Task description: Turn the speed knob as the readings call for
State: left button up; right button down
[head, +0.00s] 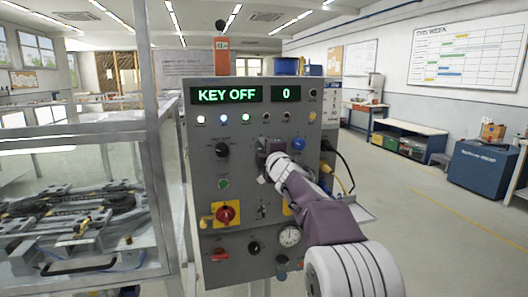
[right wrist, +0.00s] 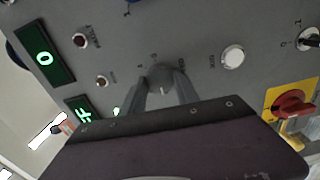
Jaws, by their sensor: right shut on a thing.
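The grey control panel (head: 204,252) faces me in the head view. Its wide display (head: 226,95) reads "KEY OFF" in green and the small display (head: 286,93) reads "0"; the "0" also shows in the right wrist view (right wrist: 45,58). My right gripper (head: 270,163) is at the middle of the panel. In the right wrist view its two fingers (right wrist: 165,88) are shut on a grey knob (right wrist: 160,72), one on each side. The marks around this knob are too small to read. My left gripper is in neither view.
A black knob (head: 221,150), a blue knob (head: 298,143) and a red switch on a yellow plate (head: 227,214) are close by on the panel. A glass-walled machine (head: 80,160) stands left; open floor lies right.

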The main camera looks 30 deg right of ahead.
jog(key=shift+n, duration=0.3)
dwell(0.4)
jog(key=c, duration=0.9)
grip_release()
jog(key=v, duration=0.9)
jog(key=shift+b, duration=0.3)
